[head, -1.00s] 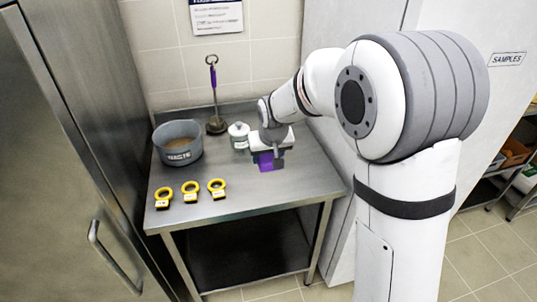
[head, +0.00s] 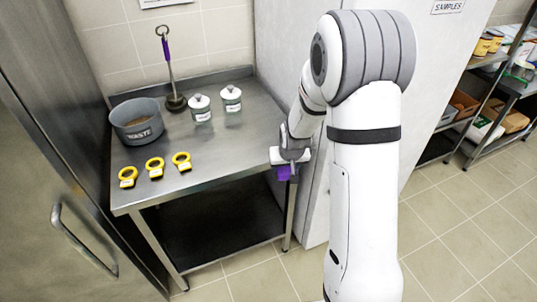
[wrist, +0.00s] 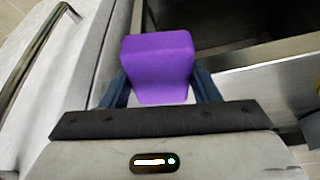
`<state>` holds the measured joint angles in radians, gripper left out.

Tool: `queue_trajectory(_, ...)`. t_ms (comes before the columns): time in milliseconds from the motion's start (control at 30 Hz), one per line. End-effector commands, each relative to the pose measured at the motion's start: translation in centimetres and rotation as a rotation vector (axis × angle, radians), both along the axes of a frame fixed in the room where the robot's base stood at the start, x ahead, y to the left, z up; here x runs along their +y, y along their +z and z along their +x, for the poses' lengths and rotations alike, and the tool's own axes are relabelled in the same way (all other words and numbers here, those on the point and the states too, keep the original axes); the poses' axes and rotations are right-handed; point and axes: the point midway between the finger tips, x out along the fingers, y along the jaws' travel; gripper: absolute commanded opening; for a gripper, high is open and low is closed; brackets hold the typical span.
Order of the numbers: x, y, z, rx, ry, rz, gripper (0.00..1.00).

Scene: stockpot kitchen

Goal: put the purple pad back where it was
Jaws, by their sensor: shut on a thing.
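The purple pad (head: 284,174) is a small block held in my gripper (head: 287,166). In the wrist view the pad (wrist: 158,62) sits between the two dark fingers of my gripper (wrist: 160,85), which are shut on it. In the head view my gripper hangs just off the right front corner of the steel table (head: 230,150), beside the white cabinet side. The pad's far face is hidden.
On the table stand a grey WASTE tub (head: 137,122), a purple-handled tool (head: 170,75), two lidded jars (head: 200,108) (head: 231,98), and three yellow rings (head: 154,168). A white cabinet (head: 285,60) stands close on the right. The floor in front is clear.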

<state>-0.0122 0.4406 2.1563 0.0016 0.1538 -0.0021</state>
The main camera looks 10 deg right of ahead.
Motion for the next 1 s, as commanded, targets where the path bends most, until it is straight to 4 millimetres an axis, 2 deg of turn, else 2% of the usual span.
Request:
queue_trajectory(33, -0.3, -2.5, -0.1, 0.0, -0.005, 0.0, 0.34)
queue_trajectory(200, -0.6, -5.5, -0.2, -0.002, -0.01, 0.0, 0.34)
queue_trajectory(300, -0.5, -6.4, -0.2, -0.002, -0.008, 0.0, 0.34)
queue_trajectory(1000, -0.4, -6.7, -0.2, -0.002, -0.009, 0.0, 0.34)
